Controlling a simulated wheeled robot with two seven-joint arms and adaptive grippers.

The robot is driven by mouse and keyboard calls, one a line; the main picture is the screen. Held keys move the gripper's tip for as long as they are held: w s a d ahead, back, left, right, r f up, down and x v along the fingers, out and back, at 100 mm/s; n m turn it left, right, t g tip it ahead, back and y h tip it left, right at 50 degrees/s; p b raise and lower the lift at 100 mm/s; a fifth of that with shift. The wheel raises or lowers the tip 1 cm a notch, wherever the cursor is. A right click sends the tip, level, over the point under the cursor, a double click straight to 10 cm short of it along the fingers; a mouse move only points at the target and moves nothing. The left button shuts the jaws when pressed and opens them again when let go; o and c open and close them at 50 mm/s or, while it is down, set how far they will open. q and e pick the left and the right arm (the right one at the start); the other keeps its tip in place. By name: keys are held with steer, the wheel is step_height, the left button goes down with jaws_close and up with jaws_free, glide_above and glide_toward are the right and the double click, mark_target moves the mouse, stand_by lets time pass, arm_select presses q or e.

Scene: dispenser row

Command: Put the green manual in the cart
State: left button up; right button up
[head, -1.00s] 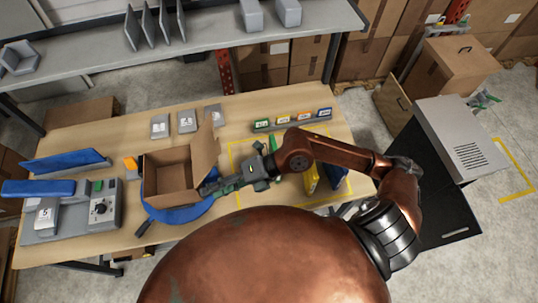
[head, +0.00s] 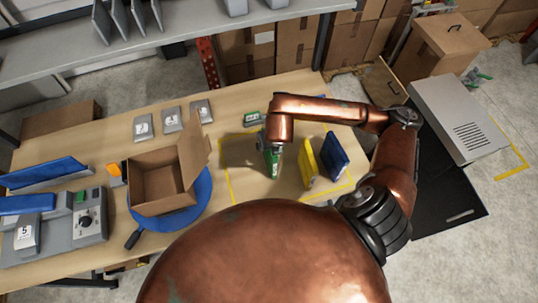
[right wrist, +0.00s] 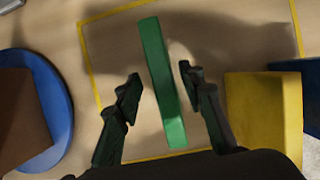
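The green manual (head: 268,160) stands on edge on the table inside a yellow outline, partly hidden by my right arm. In the right wrist view the green manual (right wrist: 161,85) is a long narrow strip between my fingers. My right gripper (right wrist: 156,88) is open, one finger on each side of it, with visible gaps. In the head view the arm mostly hides this gripper. My left gripper is not in view. I cannot tell for sure which thing is the cart; a black platform (head: 440,205) with a grey vented box (head: 460,122) stands right of the table.
A yellow manual (head: 306,160) and a blue manual (head: 334,155) stand close right of the green one. An open cardboard box (head: 160,188) sits on a blue round plate (head: 203,195) to the left. Grey numbered blocks (head: 172,120) stand at the back.

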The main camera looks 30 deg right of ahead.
steer(key=p+x, duration=0.1)
steer(key=x, duration=0.5)
steer(key=shift+d+f, duration=0.25)
steer(key=shift+s+f+b, duration=0.1)
steer(key=shift+f+b, duration=0.15)
steer(key=shift+b, duration=0.05)
stand_by(0.5)
jaws_close()
stand_by(0.5)
